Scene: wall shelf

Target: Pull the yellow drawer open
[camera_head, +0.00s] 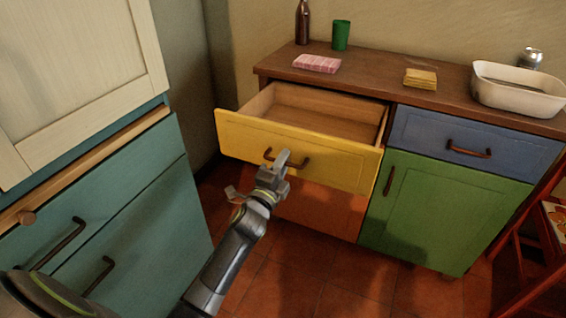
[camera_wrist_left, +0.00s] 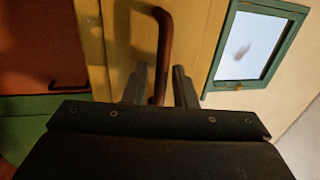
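The yellow drawer (camera_head: 240,138) is pulled well out of the wooden counter, and its empty wooden inside shows in the head view. Its dark curved handle (camera_head: 301,163) is on the yellow front, partly hidden by my left gripper (camera_head: 284,163). In the left wrist view the handle (camera_wrist_left: 165,45) runs between the two fingers of my left gripper (camera_wrist_left: 161,78), with a gap on each side. The fingers are apart and not closed on it. The yellow front (camera_wrist_left: 120,40) fills the middle of that view. My right gripper is not in view.
A blue drawer (camera_head: 430,133) and a green door (camera_head: 440,205) are right of the yellow drawer. A teal cabinet (camera_head: 150,220) stands close on the left. The counter (camera_head: 375,68) holds a bottle, green cup, pink and yellow items and a white basin. A red chair (camera_head: 515,235) is at right.

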